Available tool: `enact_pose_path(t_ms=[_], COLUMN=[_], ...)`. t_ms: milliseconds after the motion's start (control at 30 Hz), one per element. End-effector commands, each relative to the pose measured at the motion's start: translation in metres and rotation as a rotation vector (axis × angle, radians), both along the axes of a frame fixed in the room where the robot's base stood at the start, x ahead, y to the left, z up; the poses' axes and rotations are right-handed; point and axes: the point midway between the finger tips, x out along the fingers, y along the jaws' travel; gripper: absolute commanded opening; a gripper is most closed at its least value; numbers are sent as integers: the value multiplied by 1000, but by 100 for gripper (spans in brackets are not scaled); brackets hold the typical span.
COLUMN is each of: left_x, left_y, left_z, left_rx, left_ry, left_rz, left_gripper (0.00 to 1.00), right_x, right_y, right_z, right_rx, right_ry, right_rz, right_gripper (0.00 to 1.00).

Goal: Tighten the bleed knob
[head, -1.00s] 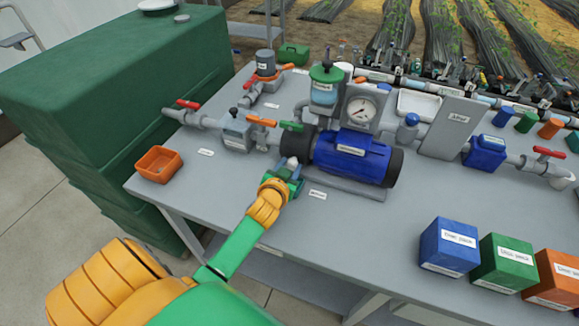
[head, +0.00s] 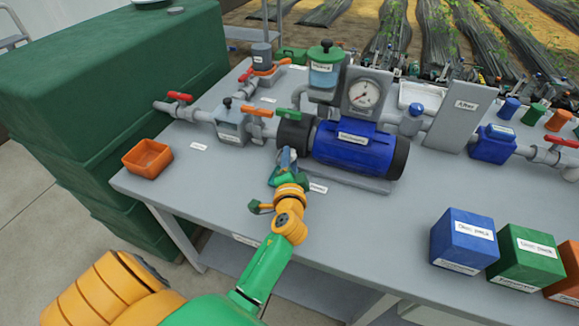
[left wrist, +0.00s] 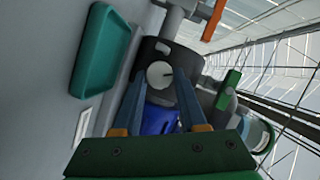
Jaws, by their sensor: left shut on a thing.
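The bleed knob is a small round pale knob with a dark mark, on the dark end of the pump in the left wrist view (left wrist: 159,75). My left gripper (left wrist: 161,78) has its two blue fingers on either side of the knob and is shut on it. In the head view my left gripper (head: 287,158) is at the front left end of the blue pump (head: 352,148), and the knob is mostly hidden there. My right gripper is not in view.
A teal tray (left wrist: 103,50) lies on the bench below the knob. Valves with a green lever (head: 289,114) and an orange lever (head: 257,111) stand close behind. An orange bin (head: 147,159) stands left. The front bench is clear up to the blue box (head: 463,240).

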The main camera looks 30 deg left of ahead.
Motion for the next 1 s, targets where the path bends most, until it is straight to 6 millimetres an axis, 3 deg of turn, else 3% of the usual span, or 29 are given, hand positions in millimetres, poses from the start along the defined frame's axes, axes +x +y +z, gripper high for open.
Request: enact_pose_path(t_ms=[100, 400, 1000], left_x=[1, 1, 1], left_y=[0, -1, -1], left_z=[-5, -5, -1], left_rx=[99, 315, 468], left_ry=[18, 70, 106], left_rz=[0, 0, 1], left_gripper=[0, 0, 0], right_x=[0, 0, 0], right_y=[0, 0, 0], right_z=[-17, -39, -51], right_rx=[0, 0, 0], right_ry=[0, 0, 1], right_rz=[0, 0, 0], right_gripper=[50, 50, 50])
